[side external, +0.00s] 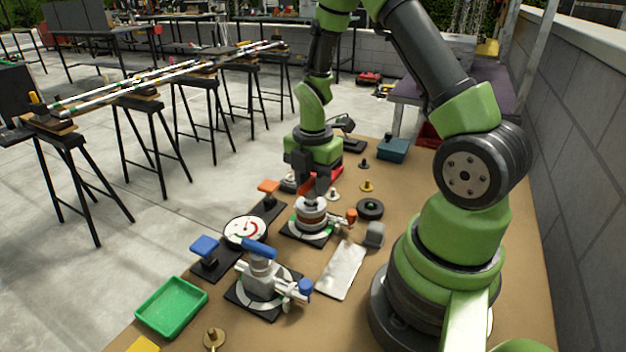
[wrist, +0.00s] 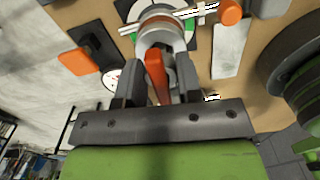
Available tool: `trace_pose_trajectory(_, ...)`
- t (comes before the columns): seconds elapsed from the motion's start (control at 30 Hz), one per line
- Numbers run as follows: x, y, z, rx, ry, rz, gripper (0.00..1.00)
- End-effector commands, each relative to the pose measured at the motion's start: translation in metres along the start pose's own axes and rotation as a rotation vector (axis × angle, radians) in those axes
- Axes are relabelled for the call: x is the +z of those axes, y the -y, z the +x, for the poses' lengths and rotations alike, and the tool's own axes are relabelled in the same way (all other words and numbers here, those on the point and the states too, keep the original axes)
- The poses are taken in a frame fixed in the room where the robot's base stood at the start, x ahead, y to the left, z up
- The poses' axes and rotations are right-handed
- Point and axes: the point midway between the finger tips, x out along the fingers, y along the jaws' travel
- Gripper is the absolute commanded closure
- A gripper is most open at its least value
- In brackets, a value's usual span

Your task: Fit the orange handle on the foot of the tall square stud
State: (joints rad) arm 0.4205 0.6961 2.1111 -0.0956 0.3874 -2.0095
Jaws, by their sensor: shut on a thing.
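My gripper (wrist: 158,72) is shut on the orange handle (wrist: 156,76), which stands between its two grey fingers in the wrist view. In the side view my gripper (side external: 308,180) is above the banded round valve body (side external: 311,213), and the handle (side external: 306,184) shows as a red-orange patch between the fingers. The valve body stands on a dark plate with a white ring (side external: 300,233). The handle's lower end is close over the valve body's top; I cannot tell whether they touch. The tall square stud is not distinguishable, hidden by the handle and fingers.
A second valve (side external: 262,267) with a blue handle stands nearer the camera. An orange-topped block (side external: 268,187), a round gauge (side external: 245,231), a black ring (side external: 369,208) and a grey block (side external: 375,235) are close around. A green tray (side external: 171,304) lies at the front left.

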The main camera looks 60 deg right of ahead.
Motion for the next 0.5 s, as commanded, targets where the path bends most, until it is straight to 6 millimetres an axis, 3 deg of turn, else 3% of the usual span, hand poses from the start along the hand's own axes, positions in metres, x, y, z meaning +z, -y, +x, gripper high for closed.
trace_pose_trajectory(0.5,0.0001,-0.0002,0.0072,0.0,0.0,0.0,0.93)
